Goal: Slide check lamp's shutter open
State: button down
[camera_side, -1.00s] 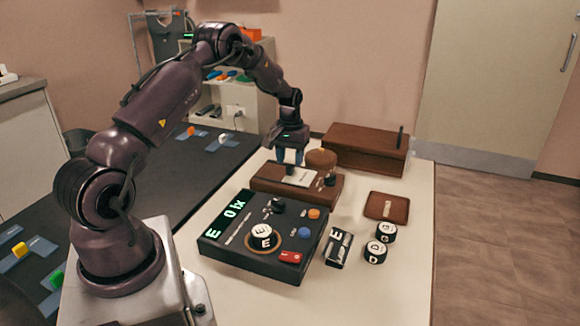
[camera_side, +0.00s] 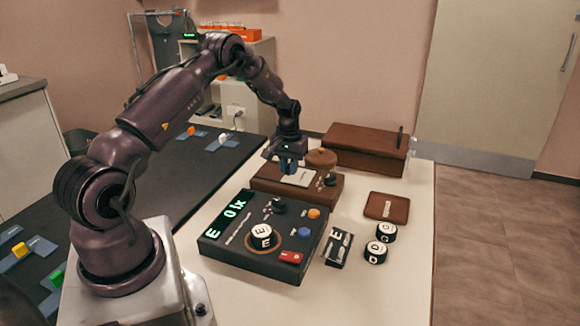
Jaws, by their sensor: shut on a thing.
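The check lamp appears to be the low brown wooden box (camera_side: 268,185) at the middle of the white table. It has a pale plate (camera_side: 302,178) on top and a dark knob (camera_side: 330,180) at its right. My gripper (camera_side: 288,168) is low over the box's top, at the rear left of the plate, fingers pointing down. It is shut on a small dark knob there, apparently the shutter's grip, which the fingers hide. How far the shutter stands open cannot be told from here.
A black meter box (camera_side: 225,245) reading 0 lx stands in front. A brown dome (camera_side: 321,158) and a long brown case (camera_side: 365,150) are behind. A brown tray (camera_side: 387,219), black lettered discs (camera_side: 386,232) and a small lettered block (camera_side: 339,246) are at right.

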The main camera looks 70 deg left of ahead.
aim_at(262, 169)
jog(key=s+a, duration=0.6)
jog(key=shift+s+a, duration=0.15)
jog(key=shift+a, duration=0.05)
jog(key=c, duration=1)
grip_release()
jog(key=shift+c, duration=0.2)
jog(key=shift+d, duration=0.1)
jog(key=shift+r, duration=0.35)
notch_tip(262, 169, up, 12)
jog(key=shift+r, duration=0.2)
